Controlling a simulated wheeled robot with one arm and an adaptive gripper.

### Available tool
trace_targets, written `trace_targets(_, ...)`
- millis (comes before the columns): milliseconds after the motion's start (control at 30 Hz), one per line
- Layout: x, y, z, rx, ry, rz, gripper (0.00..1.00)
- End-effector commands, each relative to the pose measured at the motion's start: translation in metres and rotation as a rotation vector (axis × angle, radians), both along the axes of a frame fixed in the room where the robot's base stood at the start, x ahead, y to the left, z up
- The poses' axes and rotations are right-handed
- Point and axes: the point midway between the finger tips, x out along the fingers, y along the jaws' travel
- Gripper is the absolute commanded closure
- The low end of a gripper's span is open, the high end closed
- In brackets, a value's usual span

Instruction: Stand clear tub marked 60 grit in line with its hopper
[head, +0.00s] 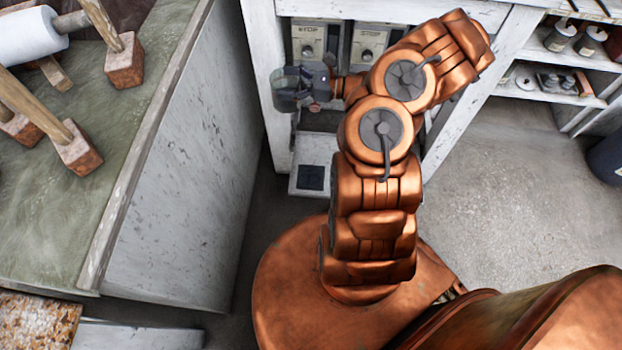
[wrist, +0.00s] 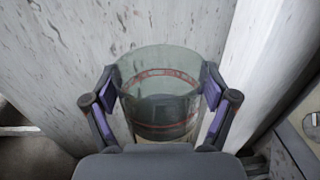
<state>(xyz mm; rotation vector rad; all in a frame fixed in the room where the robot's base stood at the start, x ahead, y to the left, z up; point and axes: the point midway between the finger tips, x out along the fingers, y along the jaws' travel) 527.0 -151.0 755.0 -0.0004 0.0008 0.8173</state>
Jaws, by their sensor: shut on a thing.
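A clear greenish tub (wrist: 160,90) with red bands stands between the purple-padded fingers of my gripper (wrist: 160,100) in the wrist view. The fingers press on both its sides, so my gripper is shut on it. In the head view the tub (head: 286,90) is held up at the end of my arm, in front of a white post and left of the hoppers. A hopper (head: 308,42) with a plate marked "STOP" is behind it to the right. A second hopper (head: 367,44) stands farther right. I cannot read a grit mark on the tub.
A white post (head: 268,85) and a speckled pale panel (wrist: 70,50) are close beside the tub. A low white stand with a dark square pad (head: 311,177) is below. A green-topped bench (head: 110,130) with mallets is at left. Shelves (head: 560,60) are at right. Open floor (head: 510,190) lies right of my arm.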

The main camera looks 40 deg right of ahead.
Motion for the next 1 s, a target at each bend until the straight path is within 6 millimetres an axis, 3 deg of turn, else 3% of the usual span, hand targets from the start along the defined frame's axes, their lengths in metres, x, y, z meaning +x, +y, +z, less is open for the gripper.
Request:
trace_targets(33, -0.007, -0.008, -0.028, 0.002, 0.001, -0.01, 0.62)
trace_targets(100, -0.016, -0.015, -0.049, 0.002, -0.001, -0.018, 0.62)
trace_targets(533, -0.077, -0.056, -0.181, 0.002, 0.001, -0.071, 0.62)
trace_targets(1000, -0.149, -0.081, -0.316, 0.003, -0.001, -0.128, 0.62)
